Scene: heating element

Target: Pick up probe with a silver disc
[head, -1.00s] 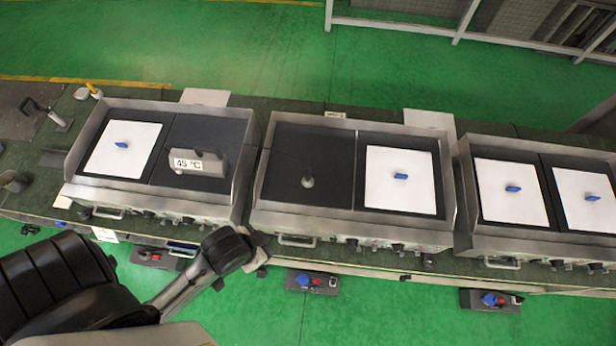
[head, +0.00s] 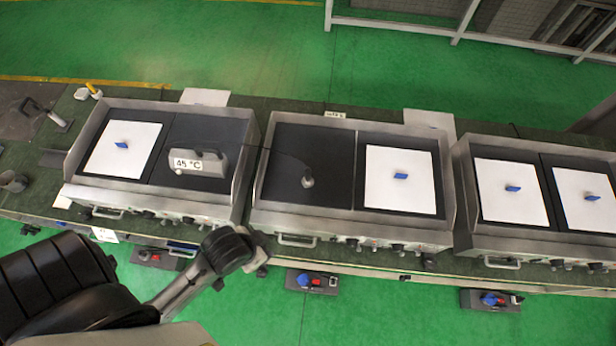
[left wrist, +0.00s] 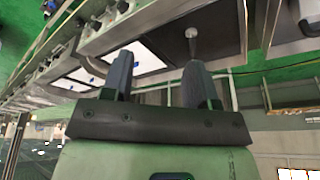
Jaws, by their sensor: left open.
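The probe (head: 307,178), with a round silver disc, stands on the left dark plate of the middle griddle. A thin dark cable runs from it toward a grey meter (head: 210,158) reading 45 °C on the left griddle. In the left wrist view the probe (left wrist: 192,34) is beyond my left gripper's fingertips, near the right finger's line, and apart from them. My left gripper (left wrist: 158,72) is open, with nothing between its fingers. In the head view my left arm ends near the middle griddle's front left edge. The fingers are hard to make out there. My right gripper is out of view.
White sheets with blue pieces lie on the left griddle (head: 122,150), the middle griddle (head: 400,178) and the right griddle (head: 512,190). Raised steel rims surround the dark plates. Knobs and handles line the fronts. The plate around the probe is otherwise clear.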

